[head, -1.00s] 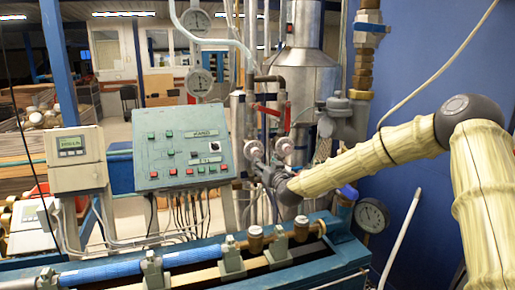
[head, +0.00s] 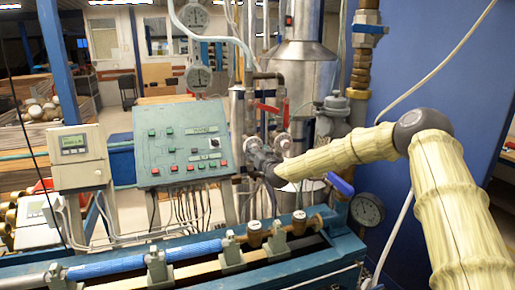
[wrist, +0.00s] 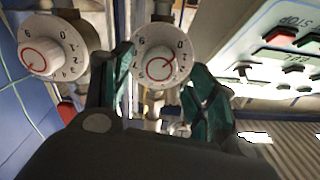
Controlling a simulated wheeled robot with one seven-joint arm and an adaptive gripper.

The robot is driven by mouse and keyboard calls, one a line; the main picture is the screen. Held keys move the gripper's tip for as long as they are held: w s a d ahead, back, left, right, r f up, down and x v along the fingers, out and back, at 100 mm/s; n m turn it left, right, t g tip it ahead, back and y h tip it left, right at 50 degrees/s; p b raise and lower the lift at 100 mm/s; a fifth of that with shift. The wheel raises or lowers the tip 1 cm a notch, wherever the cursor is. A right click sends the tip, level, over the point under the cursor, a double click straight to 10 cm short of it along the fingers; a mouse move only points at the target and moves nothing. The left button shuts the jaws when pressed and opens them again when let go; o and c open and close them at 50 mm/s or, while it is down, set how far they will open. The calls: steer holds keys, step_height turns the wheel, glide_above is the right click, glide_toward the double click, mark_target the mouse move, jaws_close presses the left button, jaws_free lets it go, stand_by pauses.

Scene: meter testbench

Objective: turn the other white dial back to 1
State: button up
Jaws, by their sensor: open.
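Two white dials with black numerals and red ring marks show in the wrist view. One dial (wrist: 158,56) lies between the teal fingers of my open gripper (wrist: 160,68), one finger on either side. I cannot tell whether the fingers touch it. The other dial (wrist: 52,45) is to the left, outside the fingers. Both have a 0 near the top; their exact settings are not clear. In the head view my gripper (head: 257,160) is at the pipes just right of the control panel, by the left dial (head: 253,144). The right dial (head: 282,142) is small there.
A grey-green control panel (head: 185,143) with buttons stands close to the left of my gripper. Red valve handles (head: 268,108) are above the dials. A blue handle (head: 340,184) and a round gauge (head: 367,209) are below my arm. A blue bench (head: 300,262) runs along the front.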

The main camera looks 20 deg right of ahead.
steer(key=shift+w+f, duration=0.1)
steer(key=shift+w, duration=0.35)
steer(key=shift+w+d, duration=0.2)
steer(key=shift+w, duration=0.05)
steer(key=shift+a, duration=0.15)
steer(key=shift+w, duration=0.1)
steer(key=shift+c, duration=0.3)
steer(key=c, duration=0.9)
steer(key=shift+d, duration=0.2)
steer(key=shift+c, duration=0.2)
steer(key=shift+a, duration=0.15)
